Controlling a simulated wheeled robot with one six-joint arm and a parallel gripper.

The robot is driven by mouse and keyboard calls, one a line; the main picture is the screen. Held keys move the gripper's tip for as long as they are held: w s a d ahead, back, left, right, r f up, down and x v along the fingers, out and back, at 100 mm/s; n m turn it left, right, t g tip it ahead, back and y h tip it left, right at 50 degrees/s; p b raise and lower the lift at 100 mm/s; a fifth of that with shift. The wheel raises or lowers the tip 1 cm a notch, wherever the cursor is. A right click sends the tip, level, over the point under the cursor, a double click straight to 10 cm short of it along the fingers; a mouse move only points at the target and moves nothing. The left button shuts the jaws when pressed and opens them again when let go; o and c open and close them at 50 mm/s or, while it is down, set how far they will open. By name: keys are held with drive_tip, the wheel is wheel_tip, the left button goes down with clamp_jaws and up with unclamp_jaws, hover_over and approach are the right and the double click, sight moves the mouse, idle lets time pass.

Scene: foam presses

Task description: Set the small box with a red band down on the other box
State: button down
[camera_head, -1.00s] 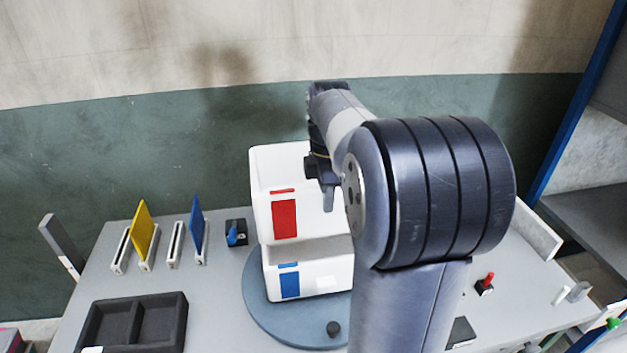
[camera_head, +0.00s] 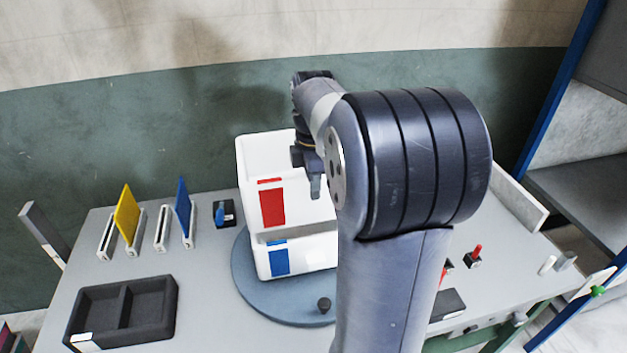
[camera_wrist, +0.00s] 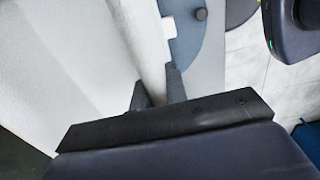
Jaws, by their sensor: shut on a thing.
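The white box with a red band and red label (camera_head: 272,207) is upright, directly above the other white box, which has a blue band and blue label (camera_head: 279,262). The lower box stands on a round blue-grey turntable (camera_head: 250,285). Whether the two boxes touch is hard to tell; a shaded strip shows between them. My gripper (camera_head: 316,186) is at the red-banded box's right side, shut on its wall. In the wrist view, my fingers (camera_wrist: 158,92) straddle a white wall edge (camera_wrist: 143,40). My arm hides the right part of both boxes.
A black two-part tray (camera_head: 122,312) lies at the front left. Slotted holders with a yellow plate (camera_head: 126,213) and a blue plate (camera_head: 184,207) stand behind it. A black knob (camera_head: 324,305) sits on the turntable's front. A red-topped switch (camera_head: 473,257) is at right.

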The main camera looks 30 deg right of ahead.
sight(314, 216)
drive_tip(key=shift+f+b, duration=1.2)
drive_tip(key=shift+f, duration=1.3)
drive_tip(key=c, duration=1.3)
unclamp_jaws()
drive_tip(key=shift+r, duration=0.1)
wheel_tip(314, 216, up, 11)
drive_tip(key=shift+f, duration=0.15)
drive_tip(key=shift+f, duration=0.15)
